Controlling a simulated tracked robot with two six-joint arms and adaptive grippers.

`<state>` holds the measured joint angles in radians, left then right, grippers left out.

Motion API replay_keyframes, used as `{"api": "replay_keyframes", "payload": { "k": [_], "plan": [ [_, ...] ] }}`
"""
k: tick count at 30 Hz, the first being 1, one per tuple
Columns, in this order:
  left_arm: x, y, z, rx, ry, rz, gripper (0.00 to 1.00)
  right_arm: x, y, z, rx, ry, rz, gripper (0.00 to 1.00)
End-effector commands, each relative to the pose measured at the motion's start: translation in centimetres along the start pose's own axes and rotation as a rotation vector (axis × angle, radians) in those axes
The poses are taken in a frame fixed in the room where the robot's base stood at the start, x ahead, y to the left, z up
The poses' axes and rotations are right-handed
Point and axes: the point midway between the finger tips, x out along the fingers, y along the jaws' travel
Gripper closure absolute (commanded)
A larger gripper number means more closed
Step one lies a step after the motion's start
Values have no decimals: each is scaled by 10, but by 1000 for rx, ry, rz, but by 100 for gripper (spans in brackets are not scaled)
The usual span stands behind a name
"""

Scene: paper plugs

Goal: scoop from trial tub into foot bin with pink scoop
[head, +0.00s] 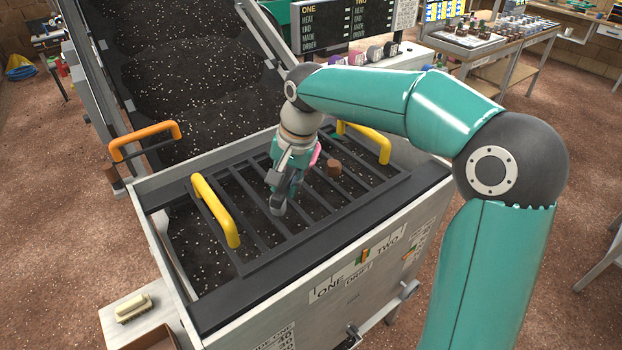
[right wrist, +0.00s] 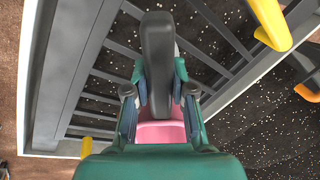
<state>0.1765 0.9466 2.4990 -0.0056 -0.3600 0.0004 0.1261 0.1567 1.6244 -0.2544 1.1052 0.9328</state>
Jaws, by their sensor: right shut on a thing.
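My right gripper (head: 281,195) hangs over the barred grate of a large bin and is shut on the pink scoop (head: 316,153). In the right wrist view, a dark handle-like part (right wrist: 158,60) stands between the fingers, with the scoop's pink part (right wrist: 162,132) close to the palm. Most of the scoop is hidden by the gripper, so I cannot tell whether it holds anything. The bin (head: 178,282), which I take for the foot bin, holds dark, white-flecked mix under the grate. I cannot make out the trial tub. My left gripper is out of view.
The grate (head: 262,262) has yellow handles (head: 215,210) at both ends. An incline (head: 190,75) loaded with dark mix rises behind the bin, with an orange handle (head: 145,138) beside it. A small brown piece (head: 334,168) shows right of the gripper. A brush (head: 133,307) lies at lower left.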

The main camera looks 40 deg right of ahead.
Motion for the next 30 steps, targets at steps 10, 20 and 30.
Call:
{"api": "replay_keyframes", "payload": {
  "k": [10, 20, 30],
  "plan": [
    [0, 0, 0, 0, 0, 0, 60, 6, 4, 0, -11, 5, 235, 100],
    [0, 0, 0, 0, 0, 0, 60, -9, -1, -1, -12, 5, 229, 100],
    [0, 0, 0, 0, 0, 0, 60, -32, -6, -2, -12, 3, 231, 100]
  ]
}}
